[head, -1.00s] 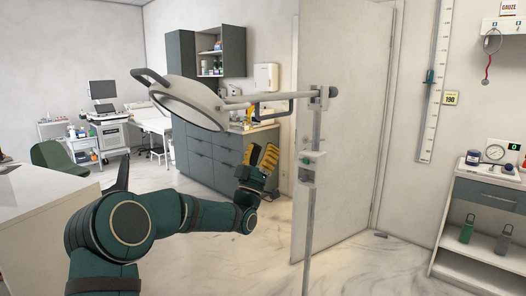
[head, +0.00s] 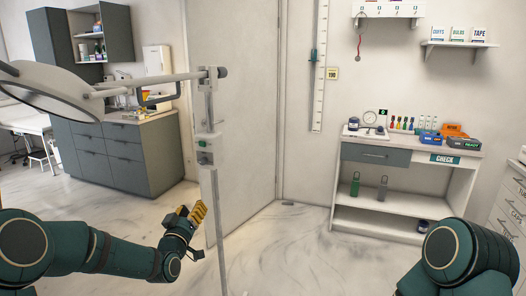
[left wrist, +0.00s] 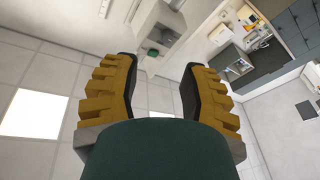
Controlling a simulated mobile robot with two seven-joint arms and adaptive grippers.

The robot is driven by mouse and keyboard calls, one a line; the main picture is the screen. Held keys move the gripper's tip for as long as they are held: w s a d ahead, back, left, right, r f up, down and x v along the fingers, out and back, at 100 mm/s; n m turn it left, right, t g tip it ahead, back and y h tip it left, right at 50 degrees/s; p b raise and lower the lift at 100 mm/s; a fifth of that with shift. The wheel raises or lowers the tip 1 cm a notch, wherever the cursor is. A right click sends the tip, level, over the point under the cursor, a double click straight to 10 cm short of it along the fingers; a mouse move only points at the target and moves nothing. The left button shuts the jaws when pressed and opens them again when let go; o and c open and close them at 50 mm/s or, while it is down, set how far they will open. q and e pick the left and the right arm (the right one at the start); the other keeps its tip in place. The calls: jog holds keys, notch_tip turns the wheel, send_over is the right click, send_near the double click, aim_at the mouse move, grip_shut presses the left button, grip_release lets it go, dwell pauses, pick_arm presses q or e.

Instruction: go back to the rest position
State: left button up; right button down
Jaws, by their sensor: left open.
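My left gripper (head: 190,214) has yellow fingers and shows at the lower middle left of the head view, at the end of my green left arm. In the left wrist view its two fingers (left wrist: 160,85) stand wide apart with nothing between them. It is beside the thin pole of the lamp stand (head: 216,230), close to it in the picture; I cannot tell whether they touch. Only a green upper part of my right arm shows at the lower right of the head view. My right gripper is out of the picture.
The lamp head (head: 45,88) reaches left from its stand. A door (head: 240,110) stands behind the stand. A shelf unit (head: 400,158) holds bottles, boxes and a CHECK sign. Grey cabinets (head: 120,155) stand at the left. The marble floor (head: 290,250) between is clear.

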pick_arm(q)
jog(key=s+d+f+g+h, duration=0.1)
jog(key=s+d+f+g, duration=0.25)
jog(key=f, duration=0.45)
jog(key=s+d+f+g, duration=0.2)
jog(key=s+f+g, duration=0.15)
jog(key=f, duration=0.45)
jog(key=s+d+f+g, duration=0.2)
jog(key=s+f, duration=0.3)
jog(key=s, duration=0.5)
jog(key=s+d+f+m+g, duration=0.1)
jog(key=s+f+g, duration=0.4)
jog(key=s, duration=0.5)
jog(key=s+d+f+g, duration=0.3)
jog(key=s+f, duration=0.4)
jog(key=s, duration=0.3)
jog(key=shift+m+g, duration=0.4)
jog(key=shift+g, duration=0.2)
jog(key=shift+f, duration=0.1)
